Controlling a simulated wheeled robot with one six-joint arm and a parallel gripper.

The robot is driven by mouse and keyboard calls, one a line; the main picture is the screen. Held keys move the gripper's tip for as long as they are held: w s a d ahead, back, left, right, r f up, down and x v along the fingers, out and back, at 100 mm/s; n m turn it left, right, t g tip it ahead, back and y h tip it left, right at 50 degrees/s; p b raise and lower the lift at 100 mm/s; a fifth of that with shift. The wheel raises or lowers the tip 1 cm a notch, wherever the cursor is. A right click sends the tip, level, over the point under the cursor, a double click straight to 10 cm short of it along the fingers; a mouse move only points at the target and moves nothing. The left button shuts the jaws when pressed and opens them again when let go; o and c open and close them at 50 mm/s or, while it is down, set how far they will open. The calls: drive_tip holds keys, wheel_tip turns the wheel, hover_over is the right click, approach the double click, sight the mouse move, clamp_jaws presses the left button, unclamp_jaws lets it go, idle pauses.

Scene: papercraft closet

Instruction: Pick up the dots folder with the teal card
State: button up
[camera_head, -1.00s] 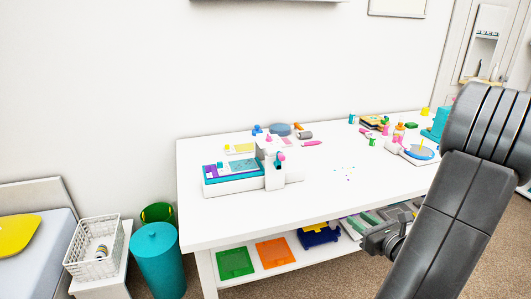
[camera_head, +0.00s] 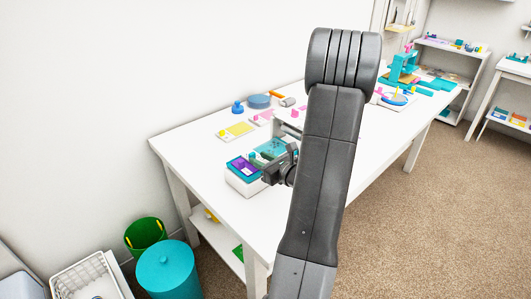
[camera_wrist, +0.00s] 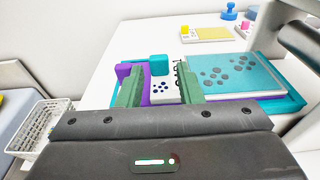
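A flat teal piece with several grey dots (camera_wrist: 235,72), which looks like the dots folder with the teal card, lies on a teal tray (camera_wrist: 290,104) right of my gripper in the wrist view. I cannot tell folder and card apart. My gripper (camera_wrist: 159,70) is open, its two greenish fingers apart. A purple piece with a white, dark-dotted face (camera_wrist: 160,90) shows between and behind the fingers. The right finger is close to the dotted piece's left edge; I cannot tell if they touch. In the head view my gripper (camera_head: 268,162) is over the white machine, which my arm partly hides.
A white table (camera_head: 187,152) carries a yellow card (camera_head: 238,130), a blue round piece (camera_head: 259,101) and small tools behind. A grey bar of the machine (camera_wrist: 302,42) stands at the right. A teal bin (camera_head: 167,270) and white basket (camera_wrist: 38,125) stand left.

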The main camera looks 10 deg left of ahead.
sight(253, 155)
drive_tip(key=x, duration=0.4)
drive_tip(key=shift+w+a+f+p, duration=0.1)
drive_tip(key=shift+w+a+p, duration=0.15)
drive_tip(key=shift+a+p, duration=0.1)
clamp_jaws()
